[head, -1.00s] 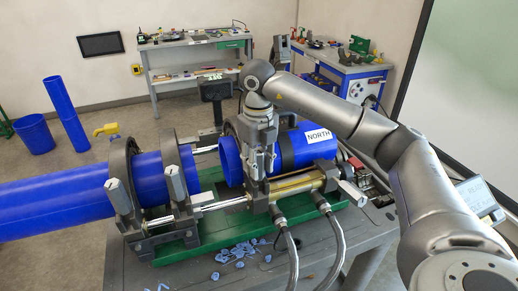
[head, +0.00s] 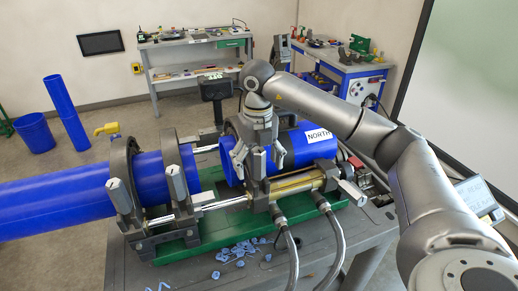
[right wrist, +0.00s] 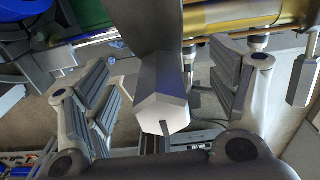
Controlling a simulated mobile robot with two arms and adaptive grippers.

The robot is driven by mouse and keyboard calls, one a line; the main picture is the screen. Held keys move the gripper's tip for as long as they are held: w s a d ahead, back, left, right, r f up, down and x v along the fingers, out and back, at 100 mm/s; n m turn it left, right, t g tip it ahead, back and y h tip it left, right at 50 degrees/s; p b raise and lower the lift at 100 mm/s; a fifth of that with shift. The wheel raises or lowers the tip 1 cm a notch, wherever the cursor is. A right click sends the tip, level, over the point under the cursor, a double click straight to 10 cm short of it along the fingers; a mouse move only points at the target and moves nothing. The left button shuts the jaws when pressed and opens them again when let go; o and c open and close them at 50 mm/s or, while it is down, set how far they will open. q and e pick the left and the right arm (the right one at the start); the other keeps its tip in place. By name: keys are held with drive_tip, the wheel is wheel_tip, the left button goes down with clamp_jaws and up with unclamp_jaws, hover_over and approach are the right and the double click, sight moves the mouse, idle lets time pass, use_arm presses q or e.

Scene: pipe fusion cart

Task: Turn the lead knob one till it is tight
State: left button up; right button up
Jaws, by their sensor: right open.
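A grey faceted knob with a pale end (right wrist: 160,105) stands in the middle of the right wrist view. In the head view this knob (head: 259,166) rises from the clamp nearest my right arm. My right gripper (head: 259,154) is over it from above, open, with one finger on each side. In the right wrist view gaps show between the knob and both fingers. Other similar knobs are on the left clamps, one at the far left (head: 121,195) and one beside it (head: 176,182). My left gripper is not in view.
A long blue pipe (head: 50,205) comes in from the left; a shorter blue pipe labelled NORTH (head: 290,148) lies behind my right gripper. Hoses (head: 338,240) and a right-hand knob (head: 353,192) are close by. Blue shavings (head: 240,250) lie on the grey cart.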

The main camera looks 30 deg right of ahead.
sight(258, 150)
drive_tip(key=shift+o, duration=1.3)
drive_tip(key=shift+r, duration=0.15)
wheel_tip(258, 150, up, 6)
drive_tip(key=p, duration=0.4)
drive_tip(key=shift+c, duration=0.4)
